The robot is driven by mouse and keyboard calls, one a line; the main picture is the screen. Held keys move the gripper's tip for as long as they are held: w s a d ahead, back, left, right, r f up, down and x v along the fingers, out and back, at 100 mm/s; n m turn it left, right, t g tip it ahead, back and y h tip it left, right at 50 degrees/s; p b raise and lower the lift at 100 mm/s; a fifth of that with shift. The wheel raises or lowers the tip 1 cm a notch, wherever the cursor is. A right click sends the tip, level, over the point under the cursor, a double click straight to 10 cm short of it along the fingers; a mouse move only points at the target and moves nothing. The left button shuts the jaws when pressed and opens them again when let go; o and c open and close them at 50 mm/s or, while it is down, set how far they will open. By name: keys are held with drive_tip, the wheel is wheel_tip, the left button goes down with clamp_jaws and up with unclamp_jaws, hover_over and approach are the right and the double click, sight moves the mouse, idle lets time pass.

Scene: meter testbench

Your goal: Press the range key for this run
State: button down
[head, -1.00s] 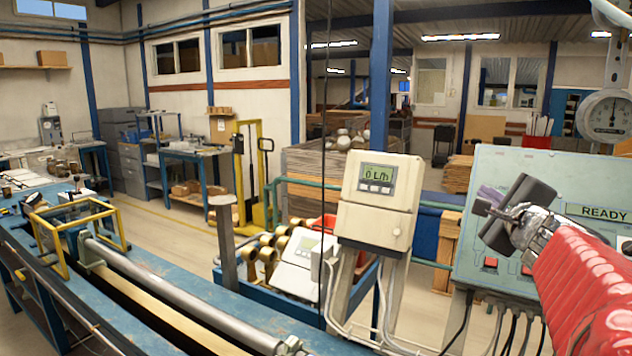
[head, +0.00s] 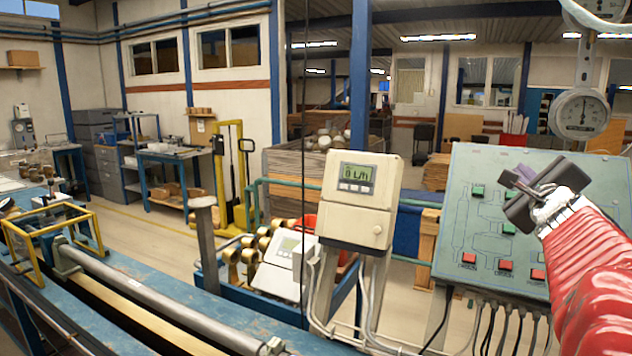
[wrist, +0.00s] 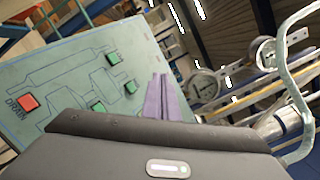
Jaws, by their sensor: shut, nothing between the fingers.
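The green-grey control panel (head: 452,215) stands at the right in the head view, with green keys (head: 478,191) and red keys (head: 505,265) joined by drawn lines. In the wrist view it shows several green keys (wrist: 114,57) and a red key (wrist: 27,103) marked DRAIN. I cannot make out which key is the range key. A pale meter box (head: 362,200) has a display (head: 357,172) reading 0 L/h, with small buttons below. My gripper (head: 517,175) is in front of the panel's upper part, its purple fingers (wrist: 166,98) together and empty. My arm hides the panel's right part.
A round dial gauge (head: 580,114) hangs above the panel, close to my arm. Cables hang below the panel. A blue bench (head: 140,290) with a long metal pipe (head: 170,298) runs along the left. Open floor lies behind it.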

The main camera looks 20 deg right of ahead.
drive_tip(key=shift+w+d+f, duration=0.65)
drive_tip(key=shift+d+f, duration=0.1)
drive_tip(key=shift+f, duration=0.15)
drive_tip(key=shift+w+d+f, duration=0.7)
drive_tip(key=shift+d+f, duration=0.05)
drive_tip(key=shift+f, duration=0.1)
drive_tip(key=shift+w+d+f, duration=0.65)
drive_tip(key=shift+d+f, duration=0.1)
drive_tip(key=shift+f, duration=0.15)
drive_tip(key=shift+d+f, duration=0.1)
drive_tip(key=shift+w+d+f, duration=0.15)
drive_tip(key=shift+f, duration=0.05)
drive_tip(key=shift+w+d+f, duration=0.2)
idle(1.5)
drive_tip(key=shift+s+a+r, duration=0.4)
drive_tip(key=shift+a+r, duration=0.05)
drive_tip(key=shift+r, duration=0.05)
idle(0.4)
drive_tip(key=shift+s+a+r, duration=0.65)
drive_tip(key=shift+a+r, duration=0.05)
drive_tip(key=shift+r, duration=0.15)
drive_tip(key=shift+s+a+r, duration=0.6)
drive_tip(key=shift+a+r, duration=0.1)
drive_tip(key=shift+r, duration=0.1)
